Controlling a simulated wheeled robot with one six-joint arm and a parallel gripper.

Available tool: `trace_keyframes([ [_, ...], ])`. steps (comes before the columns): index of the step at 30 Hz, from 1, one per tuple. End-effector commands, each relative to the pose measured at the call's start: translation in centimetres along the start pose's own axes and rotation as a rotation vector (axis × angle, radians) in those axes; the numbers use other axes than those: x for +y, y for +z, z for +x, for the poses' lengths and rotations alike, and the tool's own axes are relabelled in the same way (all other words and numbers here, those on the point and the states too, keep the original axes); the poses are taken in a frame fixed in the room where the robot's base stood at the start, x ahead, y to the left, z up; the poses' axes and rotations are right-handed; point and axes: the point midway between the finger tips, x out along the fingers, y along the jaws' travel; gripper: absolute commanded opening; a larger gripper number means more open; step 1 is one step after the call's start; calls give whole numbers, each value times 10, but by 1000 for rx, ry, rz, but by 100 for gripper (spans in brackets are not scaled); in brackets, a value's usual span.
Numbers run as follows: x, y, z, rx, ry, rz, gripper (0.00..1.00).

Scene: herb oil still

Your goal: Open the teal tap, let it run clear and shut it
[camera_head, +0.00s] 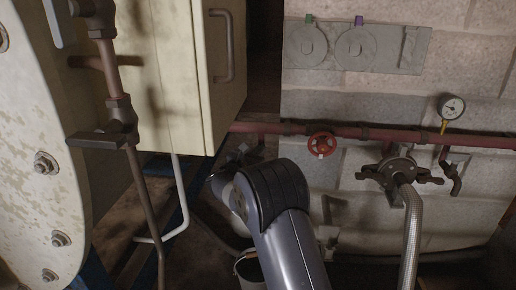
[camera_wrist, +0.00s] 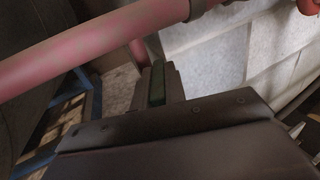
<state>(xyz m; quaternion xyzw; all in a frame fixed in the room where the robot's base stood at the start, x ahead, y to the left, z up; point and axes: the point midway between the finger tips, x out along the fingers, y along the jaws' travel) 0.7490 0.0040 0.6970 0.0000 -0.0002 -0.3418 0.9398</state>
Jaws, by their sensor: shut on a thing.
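In the wrist view, my gripper (camera_wrist: 159,78) is shut with a narrow dark green-teal bar (camera_wrist: 157,88) between its fingers. This bar looks like the lever of the teal tap, dim in shadow. It lies just below a red pipe (camera_wrist: 90,50). The tap's body and spout are hidden by my gripper, and I cannot tell whether liquid runs. In the head view my own arm covers the tap and the gripper's fingertips.
A bucket (camera_head: 249,268) stands low behind my arm. A red wheel valve (camera_head: 322,144), a pressure gauge (camera_head: 452,107) and a braided hose (camera_head: 410,235) are to the right. A cream cabinet (camera_head: 222,85) and rusty pipework (camera_head: 118,112) are at left.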

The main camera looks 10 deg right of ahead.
Motion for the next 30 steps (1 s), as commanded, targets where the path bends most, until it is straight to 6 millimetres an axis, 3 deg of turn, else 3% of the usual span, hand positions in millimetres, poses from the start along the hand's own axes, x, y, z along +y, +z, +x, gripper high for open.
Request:
trace_keyframes([
  [15, 3, 3, 0, 1, -388, 0, 0],
  [30, 3, 0, 1, 0, -601, 0, 0],
])
